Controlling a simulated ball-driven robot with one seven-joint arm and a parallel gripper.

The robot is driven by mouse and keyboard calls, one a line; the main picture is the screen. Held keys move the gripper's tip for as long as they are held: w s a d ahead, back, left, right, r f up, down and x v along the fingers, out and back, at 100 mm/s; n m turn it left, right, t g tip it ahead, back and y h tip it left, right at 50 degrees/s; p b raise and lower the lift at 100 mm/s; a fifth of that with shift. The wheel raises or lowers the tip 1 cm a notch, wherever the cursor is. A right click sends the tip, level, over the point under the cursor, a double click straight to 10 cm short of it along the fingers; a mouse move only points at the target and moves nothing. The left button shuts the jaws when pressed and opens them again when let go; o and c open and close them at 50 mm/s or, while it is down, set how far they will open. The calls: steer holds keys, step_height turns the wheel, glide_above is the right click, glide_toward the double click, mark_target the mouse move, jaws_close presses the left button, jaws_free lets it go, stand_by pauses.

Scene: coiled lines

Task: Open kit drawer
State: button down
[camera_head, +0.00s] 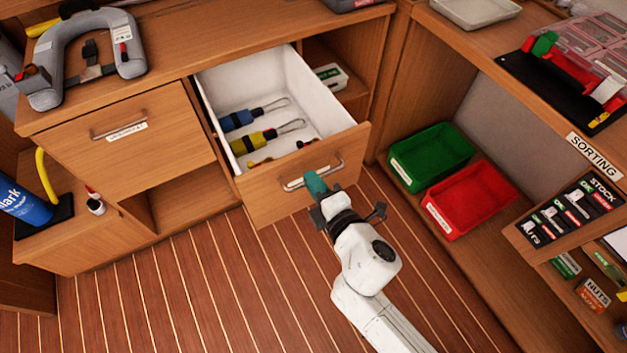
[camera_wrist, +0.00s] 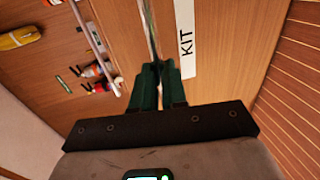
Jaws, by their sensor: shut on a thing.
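The kit drawer (camera_head: 270,200) is pulled well out of the wooden cabinet, and its white inside shows. In it lie a blue-handled tool (camera_head: 240,119), a yellow-handled tool (camera_head: 255,140) and smaller items near the front. My gripper (camera_head: 315,182), with green fingers, is at the metal bar handle (camera_head: 334,168) on the drawer front. In the wrist view the green fingers (camera_wrist: 158,85) are shut on the handle (camera_wrist: 151,40), beside the white KIT label (camera_wrist: 186,38).
A shut drawer (camera_head: 130,150) is to the left. A green bin (camera_head: 432,157) and a red bin (camera_head: 470,200) stand on the low shelf at right. Striped floor (camera_head: 200,300) in front of the drawer is clear apart from my arm. A blue bottle (camera_head: 25,205) stands far left.

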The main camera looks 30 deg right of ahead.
steer(key=c, duration=1.2)
jaws_free()
steer(key=shift+o, duration=0.2)
steer(key=b+v, duration=0.1)
steer(key=v, duration=0.9)
steer(key=shift+s, duration=0.35)
steer(key=s+d+f+m+g+h+p, duration=0.1)
steer(key=s+d+m+g+h, duration=0.15)
steer(key=d+m, duration=0.35)
steer(key=s+d+f+m+g+h+p, duration=0.1)
steer(key=d+f+m+g+h+p, duration=0.1)
steer(key=d+m+g, duration=0.3)
steer(key=s+a+f+m+g+y+p, duration=0.1)
steer(key=s+f+m+g+y+p, duration=0.1)
steer(key=s+m+g+y, duration=0.2)
steer(key=s+m+g, duration=0.3)
steer(key=s, duration=0.3)
steer(key=shift+a+p, duration=0.3)
steer(key=shift+p, duration=0.05)
